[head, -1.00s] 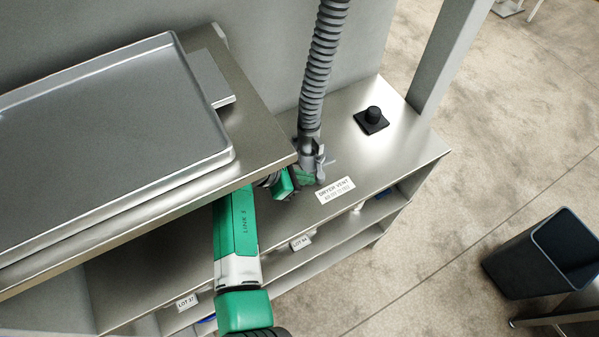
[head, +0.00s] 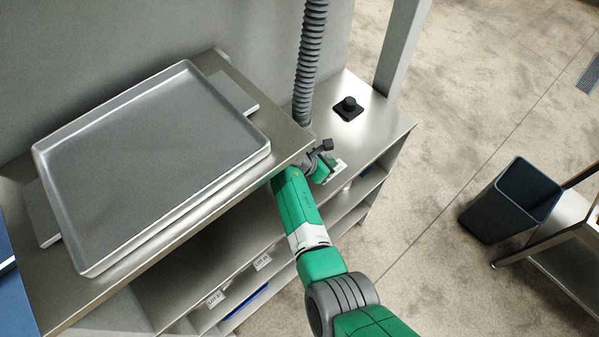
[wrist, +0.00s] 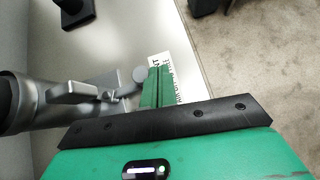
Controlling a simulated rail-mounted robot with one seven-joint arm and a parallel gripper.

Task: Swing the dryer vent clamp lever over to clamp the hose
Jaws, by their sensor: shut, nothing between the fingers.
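The grey ribbed hose (head: 309,60) hangs down to the steel counter in the head view. Its clamp is mostly hidden there behind my wrist. In the wrist view, the grey pipe fitting (wrist: 45,122) lies at the left, with a grey clamp bar (wrist: 75,90) on it. A thin rod ends in a round grey tip (wrist: 139,75), which seems to be the lever end. My gripper (wrist: 155,86) has its green fingers together, just right of that tip. Whether they touch it I cannot tell. In the head view my gripper (head: 322,172) is partly hidden beside the hose base.
A black knob on a square base (head: 348,108) stands on the counter behind. The dryer vent label (wrist: 172,72) is partly covered by my fingers. A large tray (head: 150,150) fills the higher shelf at left. A dark bin (head: 510,200) stands on the floor at right.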

